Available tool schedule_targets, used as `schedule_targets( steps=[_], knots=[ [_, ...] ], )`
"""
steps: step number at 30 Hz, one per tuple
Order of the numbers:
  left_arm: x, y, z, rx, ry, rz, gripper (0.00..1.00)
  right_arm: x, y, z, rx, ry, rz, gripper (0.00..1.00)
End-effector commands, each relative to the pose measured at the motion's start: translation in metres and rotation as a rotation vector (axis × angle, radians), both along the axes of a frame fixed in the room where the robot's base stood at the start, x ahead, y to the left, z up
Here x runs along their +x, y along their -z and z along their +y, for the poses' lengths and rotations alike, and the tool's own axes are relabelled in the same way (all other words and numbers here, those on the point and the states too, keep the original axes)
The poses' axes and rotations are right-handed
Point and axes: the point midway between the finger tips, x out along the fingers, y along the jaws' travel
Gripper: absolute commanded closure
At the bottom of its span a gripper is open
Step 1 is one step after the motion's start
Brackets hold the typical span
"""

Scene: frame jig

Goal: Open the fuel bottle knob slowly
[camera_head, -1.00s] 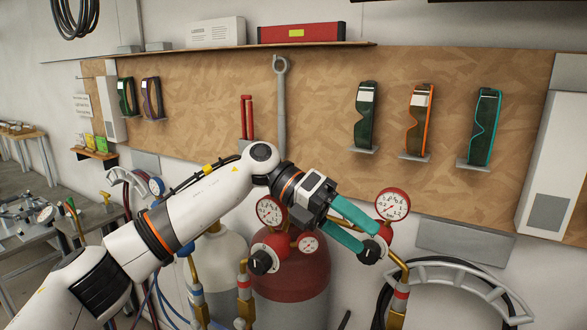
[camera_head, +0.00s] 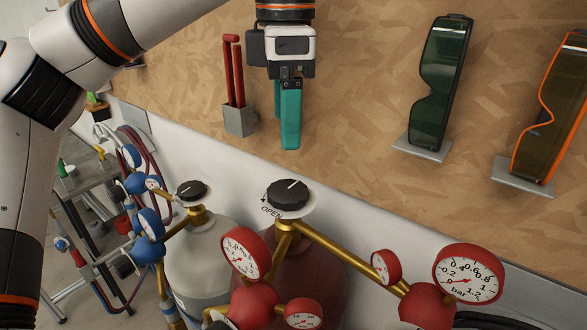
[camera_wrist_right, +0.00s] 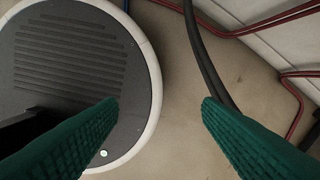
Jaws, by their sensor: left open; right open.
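The fuel bottle is the dark red cylinder (camera_head: 322,285) at lower middle of the head view. Its black knob (camera_head: 287,192) sits on top, with a white line on it and an "OPEN" label with an arrow beside it. My left gripper (camera_head: 288,145) points down with teal fingers, above the knob and apart from it; from this side one finger mostly hides the other. My right gripper (camera_wrist_right: 160,105) shows in the right wrist view with its green fingers wide apart and nothing between them, over the floor.
A white bottle with its own black knob (camera_head: 192,189) stands left of the red one. Red gauges (camera_head: 468,274) and brass pipes crowd the front. A red-handled tool in a grey holder (camera_head: 239,120) and goggles (camera_head: 441,85) hang on the board behind.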

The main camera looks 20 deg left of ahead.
Motion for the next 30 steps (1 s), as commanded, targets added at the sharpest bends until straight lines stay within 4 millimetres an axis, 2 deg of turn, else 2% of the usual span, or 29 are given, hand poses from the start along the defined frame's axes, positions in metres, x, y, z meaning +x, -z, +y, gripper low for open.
schedule_targets(
  steps=[2, 5, 12, 15, 21, 29, 30],
  knots=[
    [0.0, 0.015, 0.0, -0.002, 0.002, 0.006, 0.23, -0.007, 0.001, 0.0, 0.0, -0.001, 0.011, 0.41],
    [0.0, 0.033, 0.001, -0.001, 0.001, 0.004, 0.23, -0.008, -0.003, 0.001, 0.0, -0.002, 0.012, 0.41],
    [-0.001, 0.079, 0.0, -0.004, 0.002, 0.005, 0.23, 0.006, -0.011, 0.003, 0.004, -0.002, -0.01, 0.41],
    [0.0, 0.093, 0.0, -0.004, 0.0, 0.002, 0.23, 0.012, -0.015, 0.005, 0.007, -0.003, -0.019, 0.41],
    [0.0, 0.107, -0.001, -0.005, 0.0, 0.003, 0.23, 0.011, -0.016, 0.006, 0.009, -0.002, -0.018, 0.41],
    [0.0, 0.108, -0.001, -0.006, 0.0, 0.001, 0.23, 0.007, -0.016, 0.006, 0.008, -0.002, -0.012, 0.41],
    [0.0, 0.108, -0.001, -0.006, 0.0, 0.001, 0.27, 0.006, -0.015, 0.005, 0.008, -0.002, -0.012, 0.41]
  ],
)
